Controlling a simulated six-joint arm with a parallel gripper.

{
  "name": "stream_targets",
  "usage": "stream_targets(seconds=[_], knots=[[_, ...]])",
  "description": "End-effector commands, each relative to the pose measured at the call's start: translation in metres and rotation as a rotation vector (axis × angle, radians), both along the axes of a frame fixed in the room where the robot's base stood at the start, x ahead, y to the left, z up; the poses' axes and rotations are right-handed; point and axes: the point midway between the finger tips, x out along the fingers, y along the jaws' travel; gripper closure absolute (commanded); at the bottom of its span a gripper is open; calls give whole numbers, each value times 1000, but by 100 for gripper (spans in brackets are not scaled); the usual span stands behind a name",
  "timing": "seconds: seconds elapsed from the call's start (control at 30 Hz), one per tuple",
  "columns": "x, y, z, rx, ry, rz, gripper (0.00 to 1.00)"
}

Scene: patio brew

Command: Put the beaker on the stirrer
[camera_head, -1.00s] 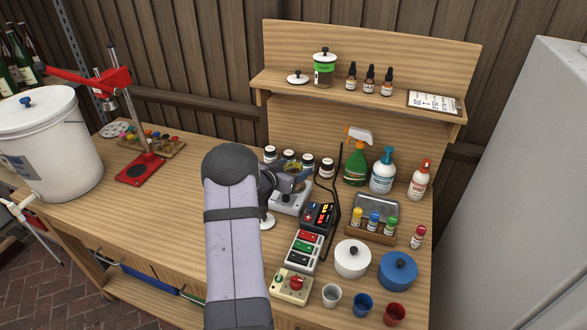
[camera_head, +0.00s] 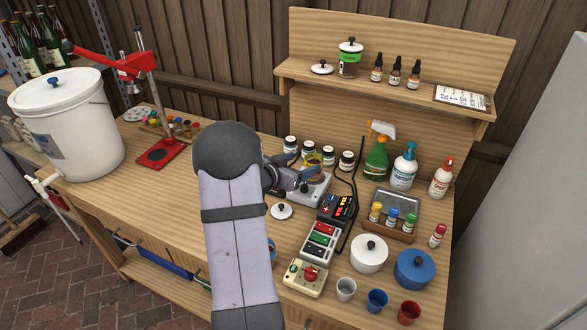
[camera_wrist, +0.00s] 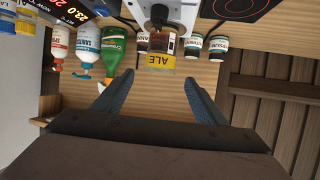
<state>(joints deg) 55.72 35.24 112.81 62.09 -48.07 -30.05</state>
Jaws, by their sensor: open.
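The glass beaker with dark amber liquid and a yellow ALE label (camera_wrist: 161,61) stands upright on the white stirrer (camera_wrist: 172,14) in the upside-down wrist view. In the head view, the beaker (camera_head: 312,160) shows only in part behind my gripper (camera_head: 296,180), above the grey-white stirrer (camera_head: 310,190). My gripper also shows in the wrist view (camera_wrist: 157,92), its blue-grey fingers spread wide. It is open and empty, level with the beaker but back from it. The fingers appear apart from the glass. The beaker's base on the stirrer's plate is partly hard to see.
Small jars (camera_head: 346,160) stand just behind the stirrer. A green spray bottle (camera_head: 376,160) and pump bottles are to its right. A black display box (camera_head: 337,208) with a cable is in front on the right. A white lid (camera_head: 281,211) lies nearby. The bench's left middle is clear.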

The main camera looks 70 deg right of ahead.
Motion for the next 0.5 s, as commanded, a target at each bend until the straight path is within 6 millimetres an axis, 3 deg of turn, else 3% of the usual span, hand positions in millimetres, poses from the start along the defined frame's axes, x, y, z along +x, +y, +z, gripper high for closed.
stream_targets(seconds=[0.2, 0.5], knots=[[6, 25, 11, -1, 0, 2, 35], [6, 34, 14, 0, 1, 0, 35]])
